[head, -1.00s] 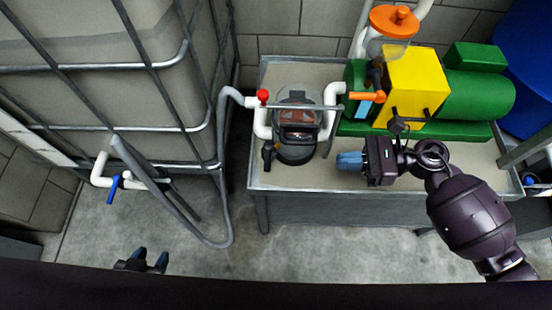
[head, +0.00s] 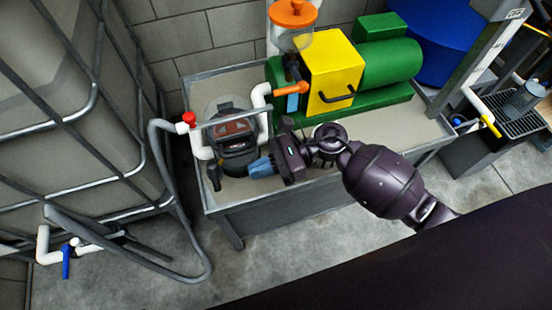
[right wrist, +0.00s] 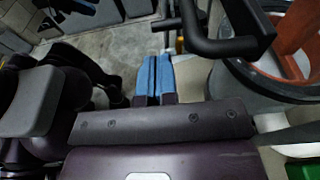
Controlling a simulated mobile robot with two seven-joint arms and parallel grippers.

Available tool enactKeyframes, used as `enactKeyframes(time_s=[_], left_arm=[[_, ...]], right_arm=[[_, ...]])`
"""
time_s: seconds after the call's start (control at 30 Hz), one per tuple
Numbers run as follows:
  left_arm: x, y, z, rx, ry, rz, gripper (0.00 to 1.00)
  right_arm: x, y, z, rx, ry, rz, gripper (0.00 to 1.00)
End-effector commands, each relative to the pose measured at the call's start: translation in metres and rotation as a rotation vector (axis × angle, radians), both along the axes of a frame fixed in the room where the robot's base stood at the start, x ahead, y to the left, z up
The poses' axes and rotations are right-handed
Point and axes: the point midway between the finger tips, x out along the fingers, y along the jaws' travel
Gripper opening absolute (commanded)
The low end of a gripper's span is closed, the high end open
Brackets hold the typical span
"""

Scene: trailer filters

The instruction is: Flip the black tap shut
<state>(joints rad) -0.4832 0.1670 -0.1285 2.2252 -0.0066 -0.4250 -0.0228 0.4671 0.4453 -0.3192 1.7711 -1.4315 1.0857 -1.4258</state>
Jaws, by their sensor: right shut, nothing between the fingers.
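A black tap (head: 213,177) hangs below the white pipe at the left side of the black pump filter (head: 236,145), near the bench's left end. Its handle points down in the head view. My right gripper (head: 261,167) has its blue fingers shut and empty, just right of the filter's base and pointing left; I cannot tell if they touch it. The right wrist view shows the fingers (right wrist: 154,75) together, beside the filter housing (right wrist: 275,80) and its black handle (right wrist: 220,45). My left gripper is out of view.
A metal-edged bench (head: 310,195) carries the filter, a red tap (head: 189,118) and a yellow-green machine (head: 335,75) with an orange tap (head: 291,89). A caged tank (head: 60,110) with a blue tap (head: 66,262) stands left.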

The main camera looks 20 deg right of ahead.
Motion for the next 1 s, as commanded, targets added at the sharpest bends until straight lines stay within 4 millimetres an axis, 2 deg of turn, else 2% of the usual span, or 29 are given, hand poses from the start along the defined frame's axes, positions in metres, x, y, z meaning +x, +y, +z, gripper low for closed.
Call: enactKeyframes(time_s=[0.2, 0.4, 0.6, 1.0], left_arm=[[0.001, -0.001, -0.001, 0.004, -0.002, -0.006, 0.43], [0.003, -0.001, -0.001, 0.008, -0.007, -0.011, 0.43], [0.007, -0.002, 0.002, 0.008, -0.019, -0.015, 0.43], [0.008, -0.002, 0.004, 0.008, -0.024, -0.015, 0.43]], right_arm=[[0.000, 0.037, -0.008, 0.003, 0.003, 0.000, 0.00], [0.000, 0.058, -0.012, 0.002, 0.001, 0.001, 0.00], [0.000, 0.064, -0.013, 0.000, 0.001, 0.000, 0.00], [0.000, 0.064, -0.012, 0.000, 0.001, -0.002, 0.00]])
